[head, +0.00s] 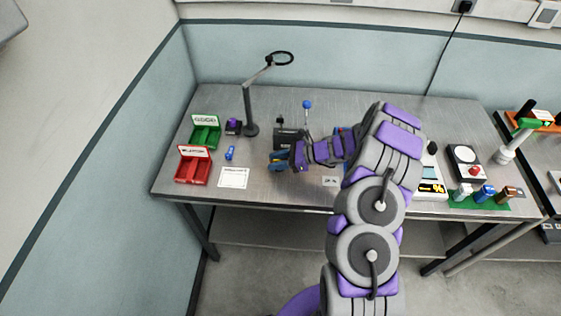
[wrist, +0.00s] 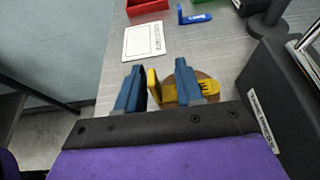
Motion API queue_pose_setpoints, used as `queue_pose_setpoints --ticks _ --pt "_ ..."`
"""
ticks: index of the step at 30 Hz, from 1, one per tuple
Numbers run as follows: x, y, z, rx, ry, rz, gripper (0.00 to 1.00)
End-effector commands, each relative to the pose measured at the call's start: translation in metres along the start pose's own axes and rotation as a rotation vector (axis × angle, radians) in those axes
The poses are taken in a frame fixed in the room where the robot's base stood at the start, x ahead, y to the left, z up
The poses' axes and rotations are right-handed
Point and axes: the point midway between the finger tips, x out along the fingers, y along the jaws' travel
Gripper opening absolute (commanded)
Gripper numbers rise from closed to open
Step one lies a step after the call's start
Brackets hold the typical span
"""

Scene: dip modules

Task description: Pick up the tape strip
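A yellow piece with dark lettering (wrist: 153,86), which looks like the tape strip, has an upright tab and a flat part beside a brown round thing (wrist: 209,80). My gripper (wrist: 157,70) is low over it, its two blue fingers apart. The upright tab stands between the fingers, nearer the left one; I see a gap to the right finger, which covers part of the yellow piece. In the head view my gripper (head: 277,160) is over the middle left of the table, and its fingers hide the yellow piece.
A blue L-shaped piece (wrist: 194,17), a white sheet (wrist: 144,40) and a red bin (head: 193,168) lie beyond. A green bin (head: 205,133) and lamp stand (head: 250,105) are behind. A dark box (wrist: 262,110) stands close right of my gripper. The table's front edge is near.

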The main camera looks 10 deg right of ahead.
Motion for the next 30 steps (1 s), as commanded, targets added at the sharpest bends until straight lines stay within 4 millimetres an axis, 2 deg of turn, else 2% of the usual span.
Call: queue_pose_setpoints --ticks 8,20,30 --pt "0.0095 0.0024 0.0031 -0.003 0.007 0.002 0.38" --pt "0.0029 0.0003 0.0003 0.001 -0.001 0.002 0.00" --pt "0.0073 0.0019 0.0025 -0.002 0.004 0.002 0.00"
